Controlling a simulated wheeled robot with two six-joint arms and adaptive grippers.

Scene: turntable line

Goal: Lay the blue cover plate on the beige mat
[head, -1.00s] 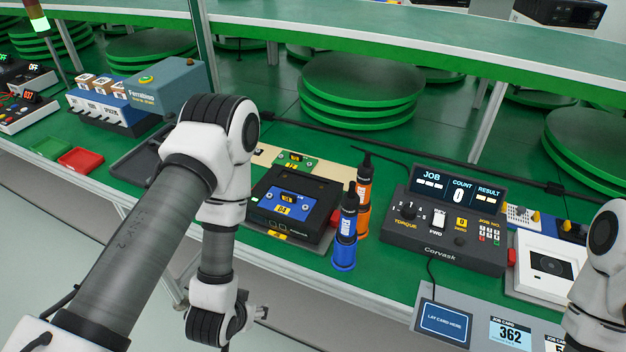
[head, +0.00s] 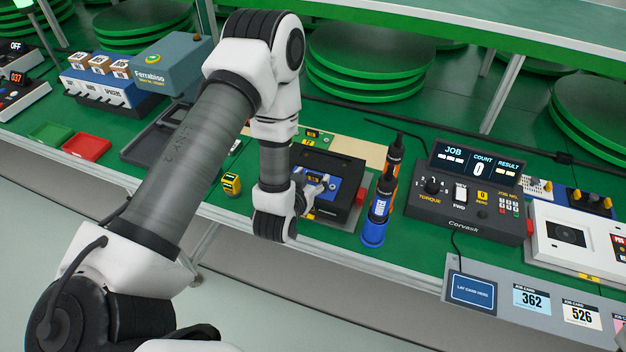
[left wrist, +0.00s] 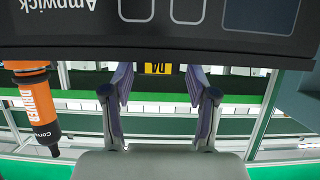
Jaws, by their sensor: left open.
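My left gripper is open, at the near side of the box. In the left wrist view its two fingers (left wrist: 160,100) stand apart with nothing between them. The dark box front (left wrist: 190,30) fills the top of that view, and the blue plate does not show there. My right gripper is out of view.
The torque controller (head: 465,205) is further right. A yellow tape measure (head: 231,184), dark tray (head: 150,145) and red bin (head: 87,147) lie left.

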